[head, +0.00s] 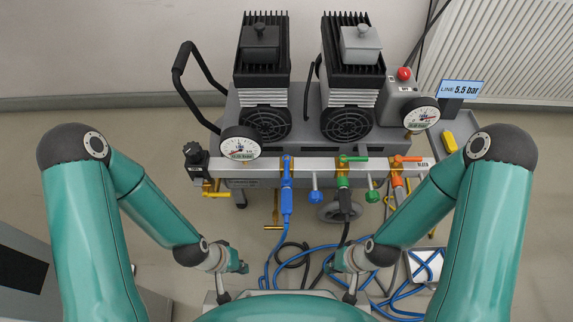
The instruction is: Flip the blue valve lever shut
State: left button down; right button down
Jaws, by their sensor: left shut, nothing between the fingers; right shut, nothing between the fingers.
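The blue valve lever (287,167) is on the silver manifold bar at the front of the compressor cart. It appears to point toward me, in line with the blue hose fitting (286,203) below it. My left gripper (240,267) is shut and empty, low and to the left of the blue valve, apart from it. My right gripper (337,264) is shut and empty, low and to the right of the blue valve, also apart from it. Both grippers are small and partly hidden by my arms.
A green lever (353,158) and an orange lever (406,159) lie crosswise on the same manifold (322,171). A blue knob (315,196) is close right of the blue valve. A gauge (240,148) stands to the left. Blue and black hoses hang between my grippers.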

aim_at(286, 159)
jog(key=u, duration=0.05)
jog(key=k, duration=0.5)
jog(key=u, duration=1.6)
jog(key=i, duration=0.1)
jog(key=z, duration=3.2)
jog(key=k, duration=1.15)
jog(key=u, duration=0.4)
jog(key=i, duration=0.95)
jog(key=u, duration=0.1)
